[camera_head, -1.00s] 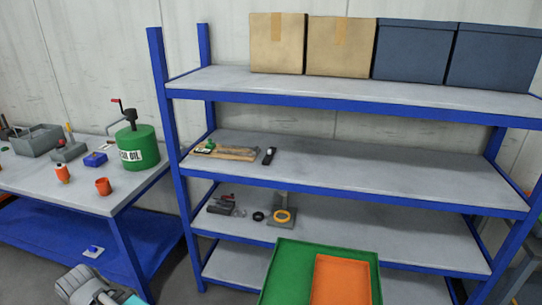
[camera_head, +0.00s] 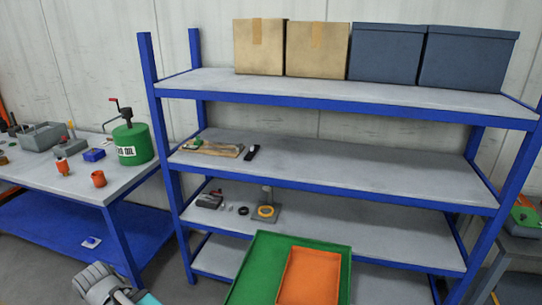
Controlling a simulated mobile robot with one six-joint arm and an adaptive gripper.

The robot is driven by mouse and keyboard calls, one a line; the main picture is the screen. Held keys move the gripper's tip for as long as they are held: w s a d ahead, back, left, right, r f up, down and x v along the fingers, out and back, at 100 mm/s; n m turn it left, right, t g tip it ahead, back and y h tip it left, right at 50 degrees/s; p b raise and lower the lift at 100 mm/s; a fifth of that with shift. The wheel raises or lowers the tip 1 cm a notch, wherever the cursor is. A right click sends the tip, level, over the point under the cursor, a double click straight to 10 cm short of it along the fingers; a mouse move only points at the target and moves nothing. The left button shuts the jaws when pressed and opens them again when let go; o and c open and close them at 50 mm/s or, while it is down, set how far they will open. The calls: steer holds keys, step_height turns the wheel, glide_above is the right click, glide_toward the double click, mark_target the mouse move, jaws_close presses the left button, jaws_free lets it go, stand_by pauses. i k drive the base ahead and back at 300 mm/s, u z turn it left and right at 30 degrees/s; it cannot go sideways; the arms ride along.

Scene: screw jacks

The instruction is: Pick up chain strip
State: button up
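I cannot make out a chain strip for certain. A small dark narrow piece (camera_head: 252,153) with a pale end lies on the second shelf from the top, just right of a wooden board (camera_head: 226,151). Small green and dark items (camera_head: 195,144) sit at the board's left end, too small to identify. A grey ribbed part with teal, of my own arm, shows at the bottom left. My gripper's fingers are not in the picture.
The blue-framed rack (camera_head: 330,180) has free room right of the board. Below are a grey vise-like tool (camera_head: 210,200) and a yellow ring (camera_head: 266,211). A green tray (camera_head: 243,284) with an orange tray (camera_head: 310,277) stands in front. A workbench (camera_head: 125,180) with a green oil can (camera_head: 133,143) is left.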

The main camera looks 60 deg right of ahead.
mark_target(252, 150)
steer(key=k, duration=1.4)
steer(key=z, duration=1.3)
steer(key=i, duration=1)
steer(key=u, duration=0.05)
